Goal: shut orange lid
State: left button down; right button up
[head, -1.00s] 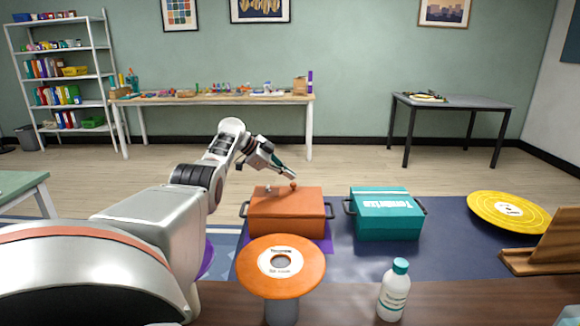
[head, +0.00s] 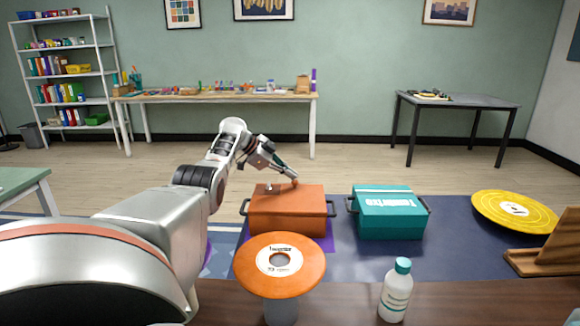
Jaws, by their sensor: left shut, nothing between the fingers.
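An orange box (head: 287,219) with dark side handles stands on the blue mat. Its orange lid (head: 300,193) lies flat on top, with no gap that I can make out. A small orange knob and a small grey piece show on top of the lid. My left gripper (head: 292,179) reaches over the box from the left, shut and empty, its tips at or very near the knob. I cannot tell whether they touch it. My right gripper is not in view.
A teal box (head: 388,213) stands to the right of the orange one. An orange disc (head: 300,264) on a stand and a white bottle (head: 397,290) are on the near wooden edge. A yellow disc (head: 490,204) and a wooden stand (head: 550,245) are at right.

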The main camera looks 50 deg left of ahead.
pick_arm(q)
notch_tip(320, 180, up, 10)
dwell(0.4)
